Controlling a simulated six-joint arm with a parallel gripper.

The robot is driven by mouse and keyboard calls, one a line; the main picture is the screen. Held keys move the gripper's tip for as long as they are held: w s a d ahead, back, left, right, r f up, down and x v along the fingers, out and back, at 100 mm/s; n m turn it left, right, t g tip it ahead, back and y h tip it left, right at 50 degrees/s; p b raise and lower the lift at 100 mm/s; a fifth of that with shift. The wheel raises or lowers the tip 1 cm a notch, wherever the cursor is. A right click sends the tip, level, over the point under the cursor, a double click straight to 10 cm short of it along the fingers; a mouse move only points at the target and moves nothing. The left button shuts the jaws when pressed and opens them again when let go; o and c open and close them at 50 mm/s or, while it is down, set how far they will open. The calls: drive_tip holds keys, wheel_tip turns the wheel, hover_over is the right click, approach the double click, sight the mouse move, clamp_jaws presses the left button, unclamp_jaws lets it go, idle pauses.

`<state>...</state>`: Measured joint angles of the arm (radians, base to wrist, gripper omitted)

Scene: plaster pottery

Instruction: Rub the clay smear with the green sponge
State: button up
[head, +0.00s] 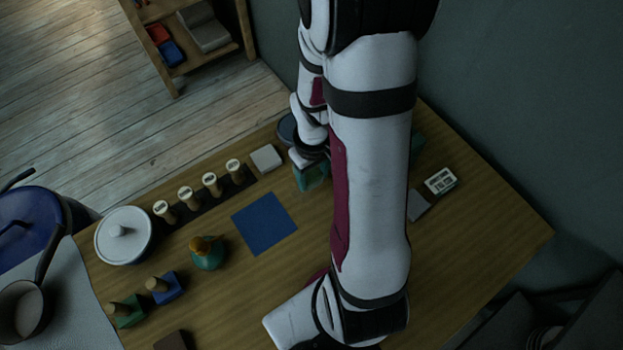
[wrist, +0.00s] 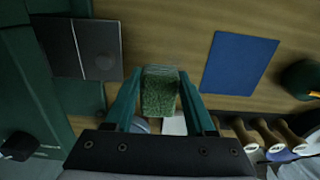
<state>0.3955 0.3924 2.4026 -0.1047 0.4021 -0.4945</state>
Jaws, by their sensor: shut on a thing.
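My gripper (wrist: 160,78) has teal fingers closed on the two sides of the green sponge (wrist: 160,95), with the sponge's rough face showing between them in the wrist view. In the head view my gripper (head: 311,176) is low over the far part of the wooden table, partly behind my arm. I cannot tell there whether the sponge touches the table.
A blue square (head: 264,222) lies mid-table, also in the wrist view (wrist: 239,62). Several wooden-handled stamps (head: 210,182), a white block (head: 267,158), a lidded white pot (head: 124,236) and a teal vase (head: 207,256) stand left. A dark grey panel (wrist: 62,50) shows in the wrist view.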

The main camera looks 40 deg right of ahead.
drive_tip(key=shift+r, duration=2.05)
drive_tip(key=a+n, duration=0.5)
drive_tip(key=n, duration=3.1)
hover_over(221, 293)
drive_tip(key=f, duration=0.3)
drive_tip(key=shift+d+f, duration=0.25)
drive_tip(key=shift+d, duration=0.05)
drive_tip(key=shift+a+f, duration=0.15)
drive_tip(key=shift+f, duration=0.95)
drive_tip(key=shift+a+f, duration=0.1)
drive_tip(key=shift+f, duration=1)
